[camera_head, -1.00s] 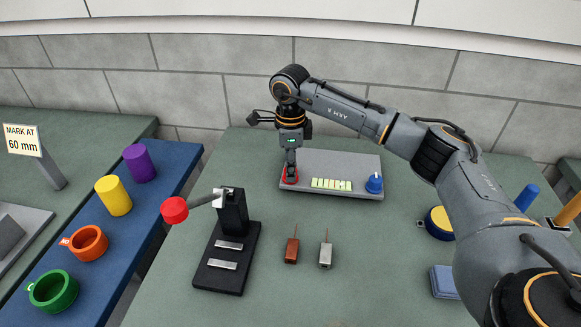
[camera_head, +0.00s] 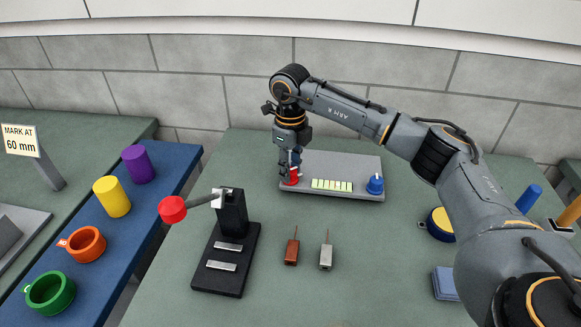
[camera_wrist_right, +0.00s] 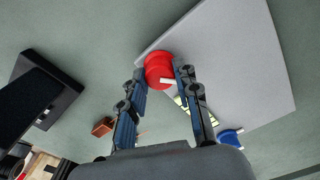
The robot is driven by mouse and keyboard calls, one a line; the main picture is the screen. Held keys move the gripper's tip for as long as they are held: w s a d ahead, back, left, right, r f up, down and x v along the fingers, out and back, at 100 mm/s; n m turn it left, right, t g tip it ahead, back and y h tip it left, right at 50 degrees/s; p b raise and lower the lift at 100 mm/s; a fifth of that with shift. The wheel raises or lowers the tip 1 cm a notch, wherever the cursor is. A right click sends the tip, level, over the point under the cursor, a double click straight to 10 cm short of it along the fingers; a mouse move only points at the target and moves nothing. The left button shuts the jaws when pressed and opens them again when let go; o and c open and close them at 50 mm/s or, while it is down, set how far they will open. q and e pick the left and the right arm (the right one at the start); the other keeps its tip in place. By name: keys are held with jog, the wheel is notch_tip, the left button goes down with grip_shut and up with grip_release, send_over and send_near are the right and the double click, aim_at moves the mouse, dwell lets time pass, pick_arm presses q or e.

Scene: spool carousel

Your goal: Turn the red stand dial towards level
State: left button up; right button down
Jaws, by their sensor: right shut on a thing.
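The red stand dial (camera_head: 292,180) is at the left end of a grey panel (camera_head: 333,162). In the right wrist view it shows as a round red knob (camera_wrist_right: 157,66) with a white pointer mark. My right gripper (camera_head: 290,168) reaches down onto it from above. Its fingers (camera_wrist_right: 160,73) are shut on the dial, one on each side. The fingers partly hide the dial in the head view. The panel also bears a row of pale green bars (camera_head: 332,185) and a blue dial (camera_head: 375,184) at its right end. My left gripper is not in view.
A black stand (camera_head: 232,225) with a red-ended arm (camera_head: 173,209) stands left of the panel. A brown block (camera_head: 291,252) and a grey block (camera_head: 326,257) lie in front. Coloured cups stand on a blue strip (camera_head: 180,170) at left. The table's front middle is clear.

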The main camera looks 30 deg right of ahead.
dwell(0.4)
jog(key=c, duration=1)
grip_release()
jog(key=shift+r, duration=0.1)
notch_tip(320, 180, up, 12)
jog(key=shift+f, duration=0.1)
